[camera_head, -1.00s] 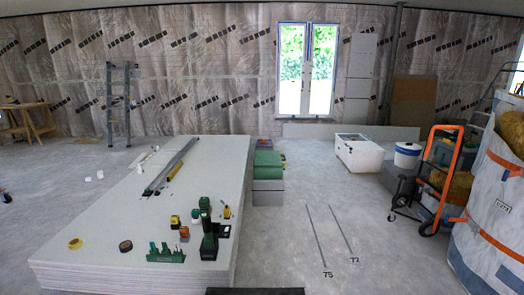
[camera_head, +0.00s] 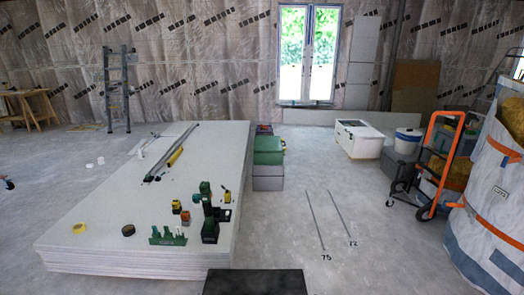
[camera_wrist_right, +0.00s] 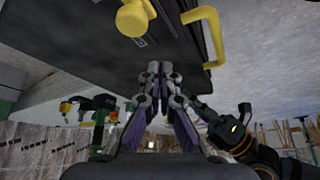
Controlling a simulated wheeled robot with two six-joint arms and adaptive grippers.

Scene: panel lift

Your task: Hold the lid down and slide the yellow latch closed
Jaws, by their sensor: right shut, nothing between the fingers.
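In the right wrist view a dark flat panel (camera_wrist_right: 75,38) fills the upper left. A yellow knob-like piece (camera_wrist_right: 134,18) sits on it, cut by the top edge. A yellow bent handle or bar (camera_wrist_right: 208,32) stands at its right edge. I cannot tell which yellow part is the latch, or whether the panel is the lid. My right gripper (camera_wrist_right: 160,68) is shut and empty, its fingertips close to the panel's edge; contact cannot be told. In the head view a dark flat surface (camera_head: 255,283) shows at the bottom edge.
A stack of white panels (camera_head: 95,215) with tools on it fills the left. A white box (camera_head: 358,139) and an orange hand truck (camera_head: 440,165) stand to the right.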

